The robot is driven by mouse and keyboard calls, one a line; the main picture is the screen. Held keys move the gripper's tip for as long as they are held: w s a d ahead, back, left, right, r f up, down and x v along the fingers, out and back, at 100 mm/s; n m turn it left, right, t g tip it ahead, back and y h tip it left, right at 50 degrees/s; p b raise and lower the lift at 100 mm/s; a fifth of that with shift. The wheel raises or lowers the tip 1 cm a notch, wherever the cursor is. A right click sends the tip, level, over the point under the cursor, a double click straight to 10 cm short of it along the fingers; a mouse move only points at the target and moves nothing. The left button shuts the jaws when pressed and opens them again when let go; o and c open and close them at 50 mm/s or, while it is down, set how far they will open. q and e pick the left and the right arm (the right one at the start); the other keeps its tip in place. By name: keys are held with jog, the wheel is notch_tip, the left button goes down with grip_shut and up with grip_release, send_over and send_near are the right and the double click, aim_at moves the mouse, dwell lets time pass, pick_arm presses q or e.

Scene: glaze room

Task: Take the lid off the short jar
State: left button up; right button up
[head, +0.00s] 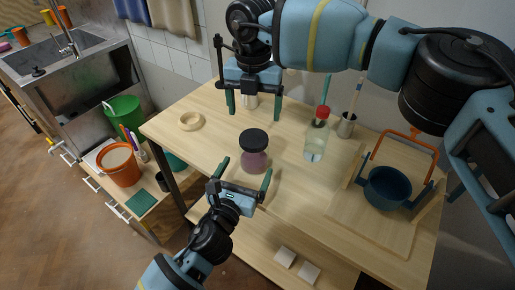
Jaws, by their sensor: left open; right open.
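The short jar (254,162) stands upright on the wooden table, with purple contents and a black lid (254,139) seated on top. My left gripper (246,174) is open just in front of the jar, its teal fingers pointing toward it, one on each side of the jar's lower part. I cannot tell whether the fingers touch the glass. My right gripper (253,111) is open behind the jar with its fingers pointing down. A pale cup-like object (251,101) shows between its fingers, partly hidden.
A wooden ring (191,121) lies at the left. A cup with tools (346,126) stands behind. A wooden board (380,226) bears a blue pot (388,187) at the right.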

jog(key=shift+s, duration=0.15)
pick_arm(q)
jog(key=shift+w+d, duration=0.1)
jog(key=shift+w, duration=0.2)
pick_arm(e)
jog(key=shift+s+a, duration=0.1)
pick_arm(q)
jog(key=shift+x, duration=3.5)
jog(key=c, duration=1.9)
jog(key=shift+c, duration=0.3)
pick_arm(e)
jog(key=m, duration=1.3)
jog(key=shift+f, duration=0.1)
